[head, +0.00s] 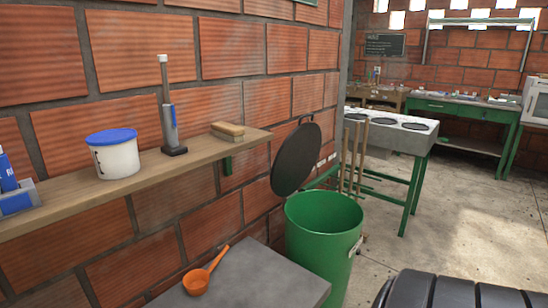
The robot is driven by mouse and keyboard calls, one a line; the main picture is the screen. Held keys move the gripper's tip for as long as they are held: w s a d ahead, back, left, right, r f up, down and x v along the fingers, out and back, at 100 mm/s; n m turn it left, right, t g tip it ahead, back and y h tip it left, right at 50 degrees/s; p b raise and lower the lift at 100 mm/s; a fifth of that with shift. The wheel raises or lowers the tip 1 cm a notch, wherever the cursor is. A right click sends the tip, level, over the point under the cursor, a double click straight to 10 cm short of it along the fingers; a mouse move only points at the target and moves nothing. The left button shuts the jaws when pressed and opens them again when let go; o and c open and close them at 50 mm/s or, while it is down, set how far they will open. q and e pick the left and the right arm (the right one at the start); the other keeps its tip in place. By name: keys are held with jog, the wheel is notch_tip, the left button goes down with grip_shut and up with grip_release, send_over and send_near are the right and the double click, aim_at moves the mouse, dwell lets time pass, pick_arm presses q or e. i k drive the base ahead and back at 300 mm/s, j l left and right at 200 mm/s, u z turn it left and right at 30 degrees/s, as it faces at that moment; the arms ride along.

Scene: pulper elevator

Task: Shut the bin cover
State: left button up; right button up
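The green bin (322,245) stands on the floor right of the grey table, its top open. Its round dark cover (297,160) is raised nearly upright at the far-left side of the rim, beside the brick wall. A small loop handle sticks up at the cover's top edge. A small light label or latch shows on the bin's right side. Neither of my grippers is in view.
A grey table (250,280) with an orange ladle (203,278) stands left of the bin. A wooden shelf (95,200) holds a blue-lidded tub (115,155) and a brush (228,130). A dark ridged object (455,290) fills the bottom right.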

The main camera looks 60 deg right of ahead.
aim_at(297, 156)
jog(key=z, duration=2)
jog(key=i+l+u, duration=0.15)
jog(key=i+l, duration=0.15)
jog(key=i+l+u, duration=0.15)
jog(key=l, duration=0.25)
jog(key=i, duration=0.1)
